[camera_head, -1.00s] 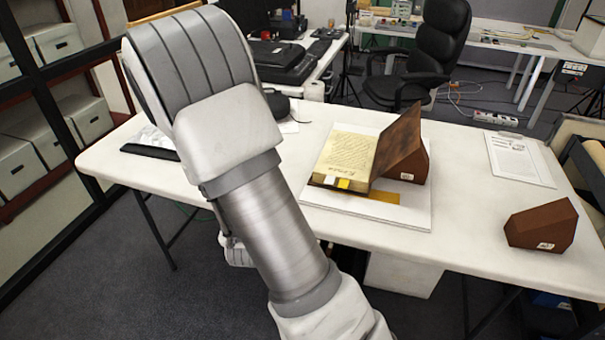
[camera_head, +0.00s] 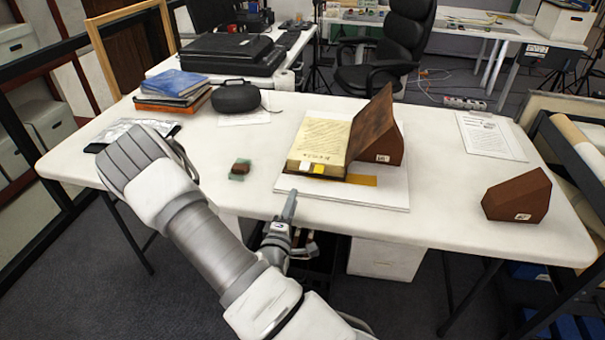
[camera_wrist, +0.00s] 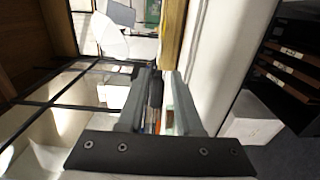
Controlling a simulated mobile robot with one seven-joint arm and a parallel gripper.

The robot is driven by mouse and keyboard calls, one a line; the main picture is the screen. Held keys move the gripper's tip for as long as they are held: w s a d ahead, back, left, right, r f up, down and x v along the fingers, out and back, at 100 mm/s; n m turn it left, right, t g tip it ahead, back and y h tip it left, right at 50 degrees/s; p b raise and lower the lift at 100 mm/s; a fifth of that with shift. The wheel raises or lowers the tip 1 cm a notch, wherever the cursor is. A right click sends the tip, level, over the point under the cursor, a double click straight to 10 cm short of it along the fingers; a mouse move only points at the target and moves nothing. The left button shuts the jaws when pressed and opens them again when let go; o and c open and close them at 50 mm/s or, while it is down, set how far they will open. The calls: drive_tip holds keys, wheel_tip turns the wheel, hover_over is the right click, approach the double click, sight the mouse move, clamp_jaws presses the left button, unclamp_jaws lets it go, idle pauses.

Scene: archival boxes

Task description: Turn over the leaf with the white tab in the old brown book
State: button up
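The old brown book (camera_head: 322,139) lies open on a white board (camera_head: 385,199), its written page on the left. Its brown cover (camera_head: 371,127) stands tilted up at the right against a brown wedge (camera_head: 391,148). The white tab (camera_head: 304,168) shows at the page's front edge, beside a yellow tab (camera_head: 319,169). My gripper (camera_head: 290,205) is in front of the board's left front corner, apart from the book. In the wrist view, my gripper's fingers (camera_wrist: 158,82) have a narrow gap, with nothing clearly held. A yellowish block, apparently the book (camera_wrist: 173,35), shows beyond the fingertips.
Another brown wedge (camera_head: 517,197) and a printed sheet (camera_head: 491,138) are at the table's right. A small brown item on a green piece (camera_head: 240,170) lies left of the board. Books (camera_head: 174,90) and a black case (camera_head: 236,97) stand behind. The table's front left is fairly clear.

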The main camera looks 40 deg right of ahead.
drive_tip(key=b+x, duration=0.1)
drive_tip(key=x, duration=1.1)
drive_tip(key=shift+w+d, duration=0.15)
clamp_jaws()
idle(0.9)
